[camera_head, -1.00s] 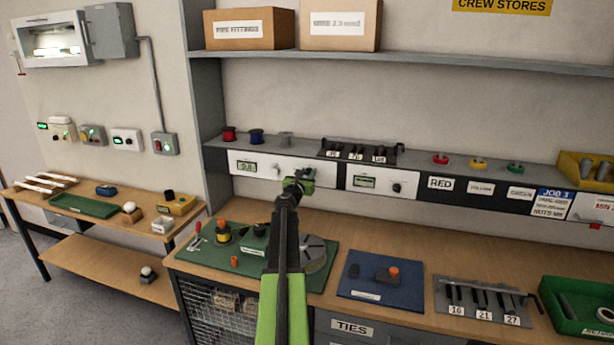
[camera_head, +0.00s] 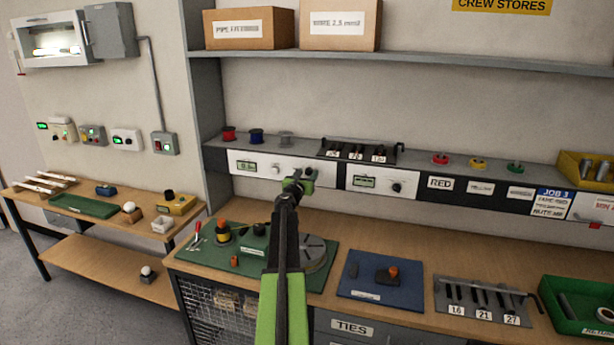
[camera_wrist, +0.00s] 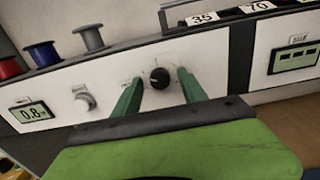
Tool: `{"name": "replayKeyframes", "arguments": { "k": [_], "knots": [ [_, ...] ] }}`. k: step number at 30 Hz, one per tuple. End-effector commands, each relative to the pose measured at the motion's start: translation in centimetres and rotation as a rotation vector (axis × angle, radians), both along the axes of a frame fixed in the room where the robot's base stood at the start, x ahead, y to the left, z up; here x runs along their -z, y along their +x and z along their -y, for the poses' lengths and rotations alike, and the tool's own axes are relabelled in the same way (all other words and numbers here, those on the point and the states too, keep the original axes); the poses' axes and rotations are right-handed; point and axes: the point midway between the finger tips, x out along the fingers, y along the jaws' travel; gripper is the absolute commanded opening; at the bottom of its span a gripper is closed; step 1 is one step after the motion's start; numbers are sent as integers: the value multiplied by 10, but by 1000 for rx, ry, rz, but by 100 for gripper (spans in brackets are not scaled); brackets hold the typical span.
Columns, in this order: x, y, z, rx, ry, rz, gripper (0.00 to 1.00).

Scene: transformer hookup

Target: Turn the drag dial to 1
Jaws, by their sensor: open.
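A white panel (camera_wrist: 70,95) holds a display reading 0.8 (camera_wrist: 32,113), a grey knob (camera_wrist: 85,103) and a black dial (camera_wrist: 160,78) with a pale pointer mark. The small lettering by the dial is too blurred to read, so I cannot confirm which control is the drag dial. My gripper (camera_wrist: 160,75) is open, with its green fingers on either side of the black dial; I cannot tell whether they touch it. In the head view my gripper (camera_head: 300,182) is at the panel and hides the black dial, while the display (camera_head: 246,167) and grey knob (camera_head: 276,170) show.
A second panel with a display (camera_head: 365,182) and black knob (camera_head: 397,188) is to the right. Several spools (camera_head: 256,136) and a numbered rack (camera_head: 357,151) sit above. On the bench below are a green mat (camera_head: 203,258) and a blue mat (camera_head: 380,285) with parts.

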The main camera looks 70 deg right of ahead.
Motion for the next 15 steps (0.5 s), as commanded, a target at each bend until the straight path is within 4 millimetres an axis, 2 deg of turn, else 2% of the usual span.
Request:
{"name": "replayKeyframes", "arguments": {
  "k": [5,15],
  "knots": [
    [0,-2,-30,-2,0,0,50],
    [0,-9,-126,-1,0,0,50]
  ]
}}
